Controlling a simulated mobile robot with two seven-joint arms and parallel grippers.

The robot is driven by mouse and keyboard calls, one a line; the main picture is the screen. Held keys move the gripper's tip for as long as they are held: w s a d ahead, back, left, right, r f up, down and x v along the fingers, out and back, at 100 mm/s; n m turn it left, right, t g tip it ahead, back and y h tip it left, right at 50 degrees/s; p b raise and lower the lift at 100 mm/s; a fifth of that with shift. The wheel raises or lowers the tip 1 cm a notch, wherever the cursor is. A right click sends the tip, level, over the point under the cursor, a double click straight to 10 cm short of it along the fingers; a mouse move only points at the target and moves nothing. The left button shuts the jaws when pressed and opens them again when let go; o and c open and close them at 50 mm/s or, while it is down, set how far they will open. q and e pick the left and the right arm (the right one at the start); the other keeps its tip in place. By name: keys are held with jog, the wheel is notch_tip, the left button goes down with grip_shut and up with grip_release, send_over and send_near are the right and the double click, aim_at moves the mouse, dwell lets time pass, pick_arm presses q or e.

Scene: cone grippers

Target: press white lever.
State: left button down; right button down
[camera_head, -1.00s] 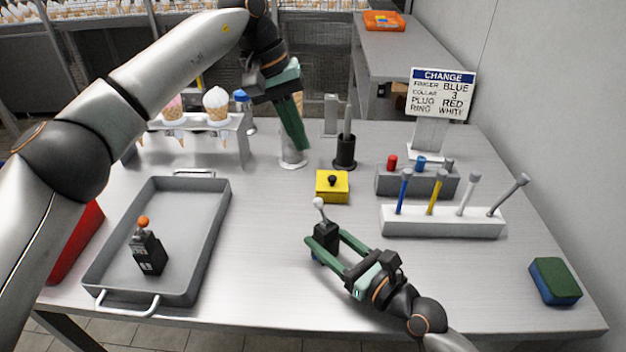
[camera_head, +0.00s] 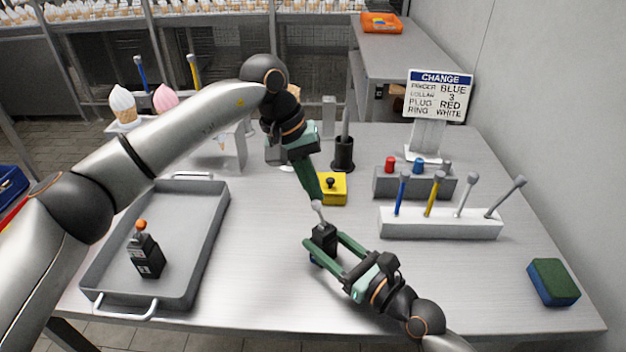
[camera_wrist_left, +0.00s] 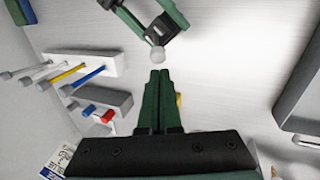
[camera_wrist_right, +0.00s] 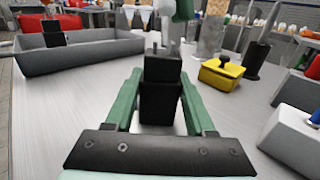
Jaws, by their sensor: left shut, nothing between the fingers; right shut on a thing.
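A black block (camera_head: 324,238) with a white, ball-tipped lever (camera_head: 318,210) on top stands in the middle of the table. My right gripper (camera_head: 318,250) is shut on this black block, with its fingers along its sides. In the right wrist view the block (camera_wrist_right: 160,98) sits between the fingers. My left gripper (camera_head: 316,197) is shut and empty, its tips close above the lever's ball. In the left wrist view the ball (camera_wrist_left: 157,55) is just beyond the fingertips; I cannot tell whether they touch.
A white base (camera_head: 440,224) with blue, yellow, white and grey levers stands right. Behind it are a grey block (camera_head: 382,188) and a CHANGE sign (camera_head: 440,93). A yellow box (camera_head: 334,190) is behind my grippers. A grey tray (camera_head: 190,235) holding another black block (camera_head: 147,256) is left.

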pick_arm(q)
jog(key=shift+s, duration=0.3)
jog(key=shift+r, duration=0.15)
jog(key=shift+s+d+y, duration=0.1)
jog(key=shift+y, duration=0.2)
